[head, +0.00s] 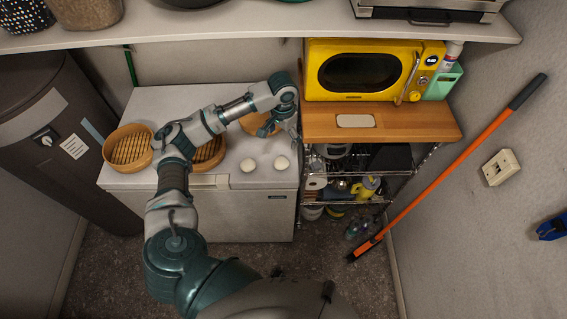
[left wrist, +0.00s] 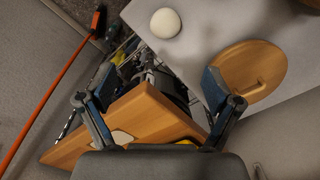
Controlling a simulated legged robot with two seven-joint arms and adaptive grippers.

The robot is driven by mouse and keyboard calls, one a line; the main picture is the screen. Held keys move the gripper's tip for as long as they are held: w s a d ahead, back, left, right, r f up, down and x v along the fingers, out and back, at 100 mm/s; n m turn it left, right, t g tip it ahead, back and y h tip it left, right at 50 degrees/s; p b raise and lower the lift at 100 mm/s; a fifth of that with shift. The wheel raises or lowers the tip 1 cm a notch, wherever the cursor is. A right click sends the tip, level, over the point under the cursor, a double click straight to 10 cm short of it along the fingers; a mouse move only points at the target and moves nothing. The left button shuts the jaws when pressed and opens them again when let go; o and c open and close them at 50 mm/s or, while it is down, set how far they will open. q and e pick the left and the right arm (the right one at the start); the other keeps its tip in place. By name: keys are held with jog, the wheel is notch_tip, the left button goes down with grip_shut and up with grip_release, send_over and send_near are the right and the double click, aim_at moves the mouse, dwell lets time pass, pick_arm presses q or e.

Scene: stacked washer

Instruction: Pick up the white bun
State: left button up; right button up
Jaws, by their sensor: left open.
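Two round white buns lie side by side on the white chest top near its front edge in the head view: the left bun (head: 248,165) and the right bun (head: 281,162). One white bun (left wrist: 165,23) shows at the top of the left wrist view, beyond the fingertips and apart from them. My left gripper (head: 292,131) is above the chest's right edge, beyond the right bun. In the left wrist view my left gripper (left wrist: 160,80) is open, with nothing between its fingers. My right gripper is not in view.
On the white chest (head: 215,225) are a left steamer basket (head: 128,147), another basket (head: 209,154) partly behind my arm, and a wooden lid (left wrist: 250,68). A wooden board (head: 420,121) with a yellow microwave (head: 360,72) stands close right. A shelf (head: 240,22) overhangs the back.

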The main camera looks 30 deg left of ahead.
pick_arm(q)
send_near(283, 161)
jog(key=shift+s+a+f, duration=0.1)
jog(key=shift+a+f, duration=0.45)
jog(key=shift+a, duration=0.15)
jog(key=f, duration=0.4)
jog(key=shift+d, duration=0.3)
jog(key=shift+d+f, duration=0.4)
jog(key=shift+f, duration=0.1)
jog(key=f, duration=0.4)
jog(key=shift+a+f, duration=0.5)
jog(key=shift+a, duration=0.1)
jog(key=shift+d+r, duration=0.1)
jog(key=shift+d, duration=0.25)
jog(key=c, duration=1.2)
jog(key=shift+d, duration=0.15)
